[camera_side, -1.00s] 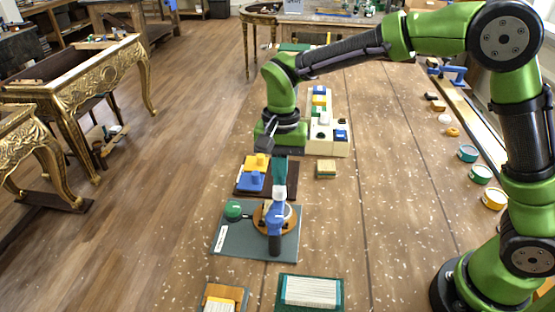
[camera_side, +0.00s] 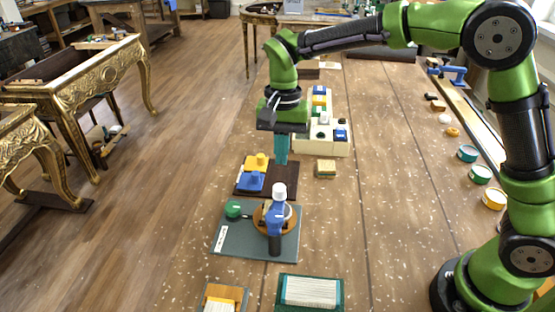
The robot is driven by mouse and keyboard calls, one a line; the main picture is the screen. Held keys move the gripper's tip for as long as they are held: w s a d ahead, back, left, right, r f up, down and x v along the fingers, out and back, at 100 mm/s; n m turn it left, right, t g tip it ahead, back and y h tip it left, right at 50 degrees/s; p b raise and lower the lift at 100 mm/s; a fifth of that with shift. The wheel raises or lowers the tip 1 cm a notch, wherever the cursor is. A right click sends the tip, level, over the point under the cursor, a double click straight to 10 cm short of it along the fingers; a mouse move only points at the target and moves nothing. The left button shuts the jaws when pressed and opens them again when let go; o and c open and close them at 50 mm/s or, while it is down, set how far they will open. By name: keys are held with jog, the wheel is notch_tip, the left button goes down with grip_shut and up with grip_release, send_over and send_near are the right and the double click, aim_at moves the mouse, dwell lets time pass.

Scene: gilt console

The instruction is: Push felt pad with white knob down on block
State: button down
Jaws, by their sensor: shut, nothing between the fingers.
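My gripper (camera_side: 281,161) has teal fingers that are shut and empty. It points down over the far end of the dark board, above the table. On the board sit a yellow piece with a knob (camera_side: 257,161) and a blue piece with a knob (camera_side: 251,181). A white rounded top (camera_side: 279,191) shows in front of the gripper, above a blue body with a dark end, on a round wooden disc. I cannot tell whether this is the white knob of the felt pad. A small tan block with a greenish layer (camera_side: 326,168) lies on the table to the right.
A cream tray (camera_side: 340,148) with coloured pieces stands behind and right of the gripper. A grey mat (camera_side: 230,243) bears the disc and a green knob (camera_side: 233,209). Two brush-like blocks lie at the front. Tins (camera_side: 480,174) line the right edge; the table's middle right is clear.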

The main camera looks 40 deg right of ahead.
notch_tip(320, 180, up, 15)
jog(key=w+d, duration=0.1)
dwell(0.4)
jog(key=s+d+f+n+t, duration=0.2)
jog(key=s+d+f+t, duration=0.1)
jog(key=s, duration=0.7)
jog(key=s+d+f+n+t+y, duration=0.1)
jog(key=s+d+f+n+t, duration=0.2)
jog(key=s+d, duration=0.4)
jog(key=s+f+t, duration=0.1)
jog(key=s+t, duration=0.1)
jog(key=shift+s+d, duration=0.15)
jog(key=shift+s, duration=0.25)
jog(key=c, duration=1.8)
grip_release()
jog(key=shift+c, duration=0.2)
